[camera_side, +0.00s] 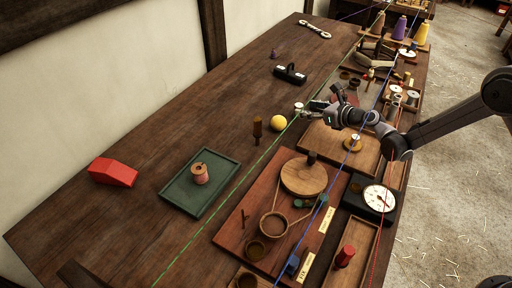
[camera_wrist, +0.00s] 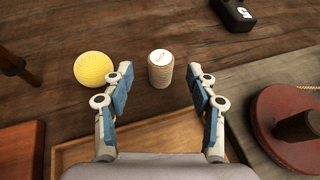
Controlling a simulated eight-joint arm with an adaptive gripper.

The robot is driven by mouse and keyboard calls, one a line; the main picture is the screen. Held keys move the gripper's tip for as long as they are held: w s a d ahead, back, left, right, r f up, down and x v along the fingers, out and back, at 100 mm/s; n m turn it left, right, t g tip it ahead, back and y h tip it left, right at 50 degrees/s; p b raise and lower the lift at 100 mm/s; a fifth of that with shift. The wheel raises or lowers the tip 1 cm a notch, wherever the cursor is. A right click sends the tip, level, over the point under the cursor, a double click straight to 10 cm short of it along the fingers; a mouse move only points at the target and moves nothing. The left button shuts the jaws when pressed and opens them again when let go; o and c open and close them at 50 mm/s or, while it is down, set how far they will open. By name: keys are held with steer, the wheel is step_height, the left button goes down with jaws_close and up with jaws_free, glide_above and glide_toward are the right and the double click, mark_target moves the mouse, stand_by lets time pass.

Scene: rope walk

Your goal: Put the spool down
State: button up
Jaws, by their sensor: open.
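A small pale spool (camera_wrist: 160,72) with a whitish top stands upright on the wooden table in the wrist view. It also shows in the side view (camera_side: 299,108), right of the yellow ball. My gripper (camera_wrist: 159,80) is open, with one finger on each side of the spool and a visible gap to both. In the side view my gripper (camera_side: 312,105) is low over the table, close beside the spool. Another spool, reddish-pink (camera_side: 200,175), stands on the green tray (camera_side: 174,199) at the left.
The yellow ball (camera_wrist: 95,68) lies just left of the spool. A wooden peg (camera_side: 257,130) stands nearby, and a black box (camera_side: 290,74) lies farther back. Green and blue cords (camera_side: 228,197) cross the table. Bare table is free between the red block (camera_side: 113,172) and the black box.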

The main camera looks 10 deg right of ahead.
mark_target(299, 105)
steer(key=shift+f+x, duration=0.2)
steer(key=shift+x, duration=2.35)
steer(key=shift+d, duration=0.1)
jaws_close()
steer(key=shift+r, duration=0.1)
